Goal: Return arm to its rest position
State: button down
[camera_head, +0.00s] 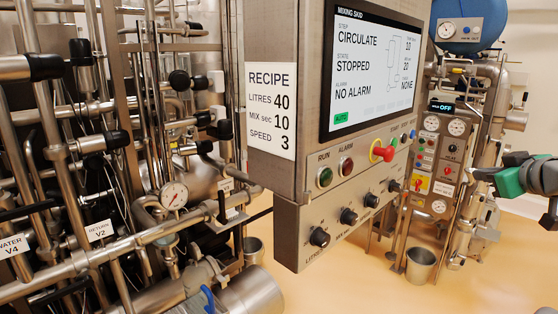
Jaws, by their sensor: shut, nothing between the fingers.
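My gripper (480,174) shows at the right edge, reaching in from the right. It is green and dark with a narrow grey tip pointing left. It is shut, and I see nothing held in it. It stands in front of the right-hand pipework, to the right of the mixing skid panel, apart from the panel in the picture. The rest of my arm is mostly cut off by the right edge.
The mixing skid panel (285,190) hangs in the centre; its screen (375,70) reads STOPPED, NO ALARM. Dense pipes and valves (110,150) fill the left. A small control box (440,150) reads OFF. Buckets (420,266) stand below; orange floor (500,270) is open at lower right.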

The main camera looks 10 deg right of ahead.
jog(key=s+d+f+m+g+h, duration=0.1)
jog(key=s+d+f+m+g, duration=0.2)
jog(key=f, duration=0.4)
jog(key=s+d+f+m+g+h, duration=0.1)
jog(key=s+d+f+m, duration=0.25)
jog(key=f, duration=0.45)
jog(key=s+a+f+m+g+y, duration=0.1)
jog(key=s+a+f+m+g, duration=0.3)
jog(key=f, duration=0.3)
jog(key=s+a+f+m+g+y, duration=0.1)
jog(key=s+a+f, duration=0.35)
jog(key=f, duration=0.25)
jog(key=s+a+f+n+g, duration=0.1)
jog(key=s+a+f, duration=0.15)
jog(key=a, duration=0.65)
jog(key=s+a+f+n+g, duration=0.15)
jog(key=a+f, duration=0.25)
jog(key=a, duration=0.6)
jog(key=w+a+r+n+t+y, duration=0.1)
jog(key=w+a+r+n, duration=0.1)
jog(key=a, duration=0.6)
jog(key=w+a+r+n+t, duration=0.1)
jog(key=w+a+r+n, duration=0.1)
jog(key=a, duration=0.6)
jog(key=shift+w+a+r+n+y, duration=0.4)
jog(key=shift+w+n, duration=0.1)
jog(key=shift+n, duration=0.7)
jog(key=c, duration=2.2)
grip_release()
